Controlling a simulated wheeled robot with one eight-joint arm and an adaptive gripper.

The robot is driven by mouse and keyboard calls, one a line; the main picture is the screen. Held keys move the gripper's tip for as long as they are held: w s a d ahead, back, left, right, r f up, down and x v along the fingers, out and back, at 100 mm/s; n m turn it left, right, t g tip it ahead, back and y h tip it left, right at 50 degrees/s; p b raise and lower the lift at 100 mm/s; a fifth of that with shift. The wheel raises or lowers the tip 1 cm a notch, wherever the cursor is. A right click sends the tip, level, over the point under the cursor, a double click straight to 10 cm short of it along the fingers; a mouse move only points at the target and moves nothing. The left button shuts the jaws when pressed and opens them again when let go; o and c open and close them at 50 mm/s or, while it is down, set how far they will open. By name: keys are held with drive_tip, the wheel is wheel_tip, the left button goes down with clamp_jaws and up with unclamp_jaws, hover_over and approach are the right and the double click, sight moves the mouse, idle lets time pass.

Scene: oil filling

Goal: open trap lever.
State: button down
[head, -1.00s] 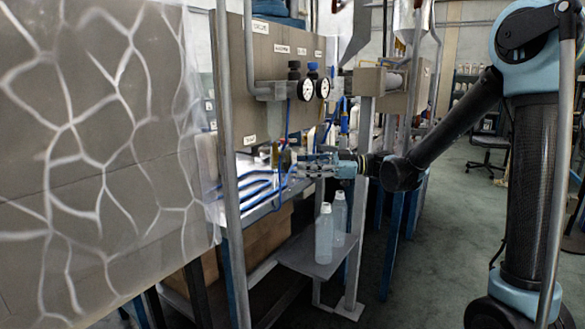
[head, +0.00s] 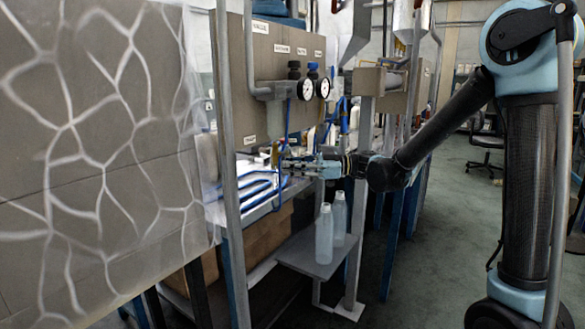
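My gripper (head: 290,165) reaches left from the end of my arm to the bench, below two gauges. Its fingertips are beside a small brass-coloured fitting (head: 275,154) with blue tubing around it. I cannot tell whether they touch it. The fingers are small and seen from the side, so their opening is unclear. I cannot make out the trap lever for certain; it may be part of this fitting.
Two gauges (head: 323,88) stick out of the panel (head: 265,60). A grey upright pole (head: 228,150) stands left of the fitting. Two clear bottles (head: 324,235) stand on a low shelf (head: 305,262) below my arm. A translucent patterned sheet (head: 95,150) fills the left side.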

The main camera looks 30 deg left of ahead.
drive_tip(key=shift+s+a+f+m+g+y, duration=0.15)
drive_tip(key=shift+s+m+y, duration=0.15)
drive_tip(key=shift+m+y, duration=0.35)
drive_tip(key=shift+s+d+f+m+g+y, duration=0.15)
drive_tip(key=shift+s+m+y, duration=0.15)
drive_tip(key=shift+m, duration=0.55)
drive_tip(key=shift+a+r, duration=0.1)
drive_tip(key=shift+r, duration=0.05)
drive_tip(key=c, duration=1.7)
unclamp_jaws()
drive_tip(key=shift+o, duration=0.2)
drive_tip(key=v, duration=1.2)
